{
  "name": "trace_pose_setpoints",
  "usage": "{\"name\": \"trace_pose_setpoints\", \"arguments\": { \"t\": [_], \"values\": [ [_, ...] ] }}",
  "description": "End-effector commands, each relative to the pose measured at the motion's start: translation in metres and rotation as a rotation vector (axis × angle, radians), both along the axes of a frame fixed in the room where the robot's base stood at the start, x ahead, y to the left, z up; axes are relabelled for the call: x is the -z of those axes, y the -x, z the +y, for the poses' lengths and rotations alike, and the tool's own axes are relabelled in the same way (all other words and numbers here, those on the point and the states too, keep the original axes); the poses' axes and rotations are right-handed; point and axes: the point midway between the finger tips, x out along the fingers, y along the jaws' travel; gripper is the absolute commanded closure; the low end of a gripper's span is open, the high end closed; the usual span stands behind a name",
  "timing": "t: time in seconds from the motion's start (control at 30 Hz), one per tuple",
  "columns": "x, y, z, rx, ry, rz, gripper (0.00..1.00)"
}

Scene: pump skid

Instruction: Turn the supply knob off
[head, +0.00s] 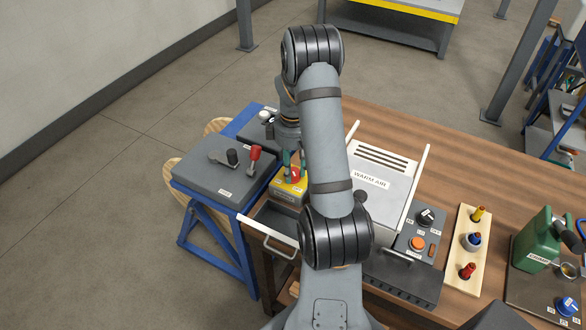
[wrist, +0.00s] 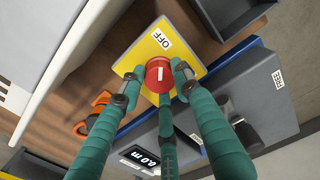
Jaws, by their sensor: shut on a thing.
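The supply knob (wrist: 158,75) is red with a white line on its top and sits on a yellow plate (wrist: 134,62). An OFF label (wrist: 162,39) lies above the knob in the wrist view. The white line runs nearly up and down that picture, roughly toward the label. My gripper (wrist: 158,82) has teal fingers closed around the knob's sides. In the head view the red knob (head: 295,174) shows between the fingers of my gripper (head: 293,164), on top of the yellow box (head: 286,195). My arm hides part of the surroundings.
A grey box (head: 220,180) with a black handle and a red lever (head: 254,158) stands just left. The warm air unit (head: 375,185) is to the right. An orange-handled object (wrist: 95,110) and a display (wrist: 140,157) lie close by in the wrist view.

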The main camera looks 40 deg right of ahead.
Motion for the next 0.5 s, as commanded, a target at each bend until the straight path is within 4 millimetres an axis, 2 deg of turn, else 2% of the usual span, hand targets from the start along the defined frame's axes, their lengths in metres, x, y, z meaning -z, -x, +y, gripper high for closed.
{"name": "trace_pose_setpoints", "arguments": {
  "t": [0.37,0.4,0.5],
  "values": [
    [0.0,-0.0001,0.0003,-0.009,0.0,0.0,0.94],
    [0.0,-0.0001,0.0003,-0.009,0.0,0.0,0.68],
    [0.0,-0.0001,0.0003,-0.009,0.0,0.0,0.62]
  ]
}}
